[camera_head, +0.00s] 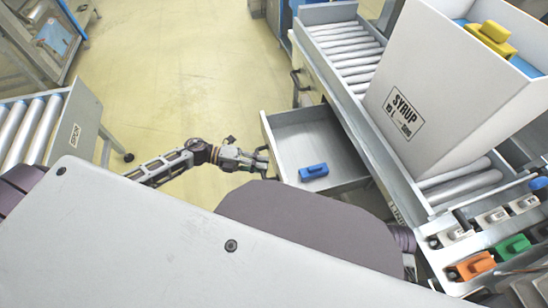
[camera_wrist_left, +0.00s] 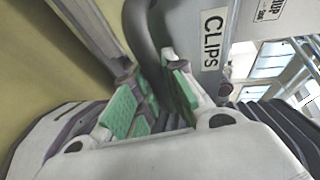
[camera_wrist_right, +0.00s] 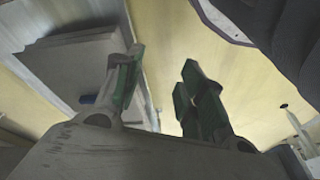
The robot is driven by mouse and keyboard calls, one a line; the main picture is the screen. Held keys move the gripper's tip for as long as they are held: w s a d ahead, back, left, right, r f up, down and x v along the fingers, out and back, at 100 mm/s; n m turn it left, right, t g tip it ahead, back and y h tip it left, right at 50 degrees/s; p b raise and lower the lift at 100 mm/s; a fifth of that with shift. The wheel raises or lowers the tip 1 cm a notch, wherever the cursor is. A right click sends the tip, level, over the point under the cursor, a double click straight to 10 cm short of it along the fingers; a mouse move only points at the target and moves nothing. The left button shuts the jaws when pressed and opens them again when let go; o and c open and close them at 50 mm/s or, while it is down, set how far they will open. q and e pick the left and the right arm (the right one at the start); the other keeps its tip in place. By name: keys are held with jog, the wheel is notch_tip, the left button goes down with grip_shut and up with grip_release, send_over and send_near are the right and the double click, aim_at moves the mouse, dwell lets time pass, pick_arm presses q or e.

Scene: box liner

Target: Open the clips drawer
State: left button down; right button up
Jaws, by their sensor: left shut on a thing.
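The clips drawer (camera_head: 285,132) is pulled out from under the roller conveyor, with a blue clip (camera_head: 313,172) lying inside. Its front carries a CLIPS label (camera_wrist_left: 213,40) in the left wrist view. My left gripper (camera_head: 262,160) is at the drawer front, shut on the dark curved handle (camera_wrist_left: 143,35), with green pads on both sides of it. My right gripper (camera_wrist_right: 162,65) shows only in its own wrist view, with its fingers apart and nothing between them. The far inside of the drawer is partly hidden under the conveyor.
A large white SYRUP box (camera_head: 440,90) stands on the roller conveyor (camera_head: 345,45). A second roller table (camera_head: 70,125) stands left. The yellow floor between is clear.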

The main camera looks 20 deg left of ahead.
pick_arm(q)
jog(key=shift+s+a+p, duration=0.25)
jog(key=shift+s+a, duration=0.3)
jog(key=shift+a, duration=0.25)
jog(key=shift+s+a+p, duration=0.25)
jog(key=shift+s+a, duration=0.3)
jog(key=shift+a, duration=0.2)
jog(key=shift+s+a+p, duration=0.25)
jog(key=shift+s+a, duration=0.3)
jog(key=shift+a, duration=0.25)
pick_arm(e)
jog(key=shift+s+d+f, duration=0.1)
jog(key=shift+d+f, duration=0.05)
jog(key=shift+f, duration=0.55)
jog(key=shift+s+d+f, duration=0.1)
jog(key=shift+d+f, duration=0.05)
jog(key=shift+f, duration=0.5)
pick_arm(q)
jog(key=c, duration=1.5)
grip_release()
jog(key=shift+o, duration=0.2)
jog(key=v, duration=1.2)
pick_arm(e)
jog(key=shift+a, duration=0.1)
